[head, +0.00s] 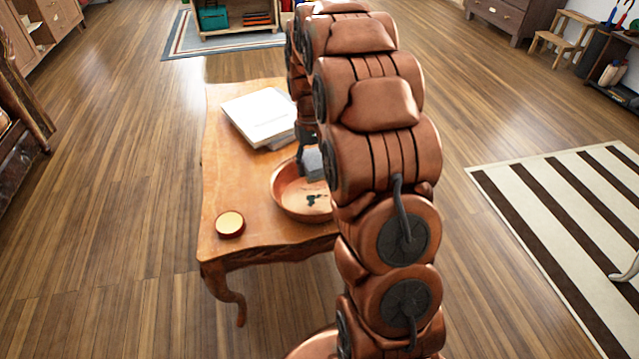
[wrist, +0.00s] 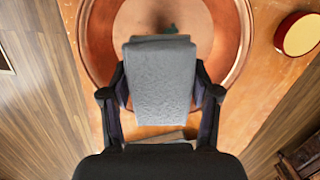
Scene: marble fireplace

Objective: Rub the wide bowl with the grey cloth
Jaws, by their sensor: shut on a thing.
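The wide bowl (head: 288,201) is a round, shallow, terracotta-coloured bowl on the wooden table, partly hidden by my arm in the head view. A dark green mark or small item shows on its inside. In the wrist view the bowl (wrist: 88,55) fills the upper middle. My gripper (wrist: 161,100) is shut on the grey cloth (wrist: 160,75), a folded pale grey piece. The cloth (head: 313,160) also shows in the head view, over the bowl's far right part. I cannot tell whether the cloth touches the bowl.
The wooden table (head: 228,170) also holds a white box-like object (head: 262,115) behind the bowl and a small round yellow-topped, red-sided container (head: 230,223) at the front left. The container lies close to the table's edge. Open wooden floor surrounds the table; a striped rug (head: 560,220) lies right.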

